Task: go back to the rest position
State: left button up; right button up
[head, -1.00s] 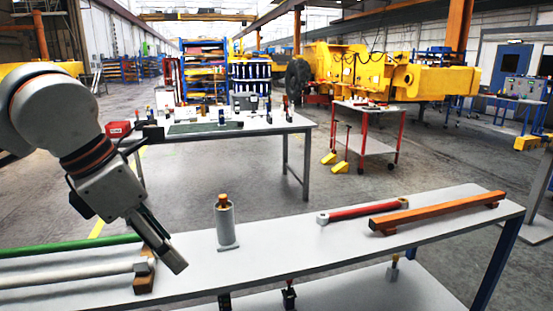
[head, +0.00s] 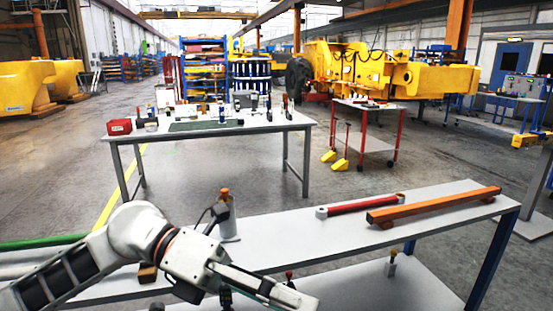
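My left gripper (head: 290,296) is low in the head view, at the bottom centre, pointing right and slightly down. It is in front of the white bench (head: 300,235) and hides part of its near edge. Its fingers are seen side-on and look close together; I cannot tell if they are open or shut. No held object shows at the tips. My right gripper is not in view.
On the bench stand a grey cylinder with an orange-brown cap (head: 224,215), partly behind my arm, a red rod (head: 362,205) and an orange bar (head: 432,205). A green bar (head: 40,241) lies at the left. A lower shelf (head: 365,288) holds small items.

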pick_arm(q)
jog(key=w+n+t+h, duration=0.7)
jog(key=n+t+h, duration=0.1)
jog(key=n, duration=0.4)
jog(key=w+a+f+n+t+y, duration=0.4)
jog(key=f+n+t, duration=0.3)
jog(key=n, duration=0.2)
jog(key=w+a+f+n+t+y, duration=0.45)
jog(key=f+n+t, duration=0.2)
jog(key=n, duration=0.25)
jog(key=s+a+f+n+y, duration=0.2)
jog(key=a+f+n+y, duration=0.1)
jog(key=f, duration=0.4)
jog(key=s+a+f+n+g+y, duration=0.1)
jog(key=a+f+n+y, duration=0.2)
jog(key=f, duration=0.4)
jog(key=s+a+f+n+y, duration=0.2)
jog(key=a+f+n+y, duration=0.1)
jog(key=f, duration=0.4)
jog(key=s+a+f+n+g+y, duration=0.1)
jog(key=s+a+f+g, duration=0.1)
jog(key=s+f, duration=0.4)
jog(key=s+a+f+n+g+y, duration=0.1)
jog(key=s+a+f+n+g, duration=0.1)
jog(key=s+f, duration=0.4)
notch_tip(320, 180, down, 2)
jog(key=shift+s+a+f+g+y, duration=0.1)
jog(key=shift+s+a+g+y, duration=0.25)
jog(key=shift+g, duration=0.1)
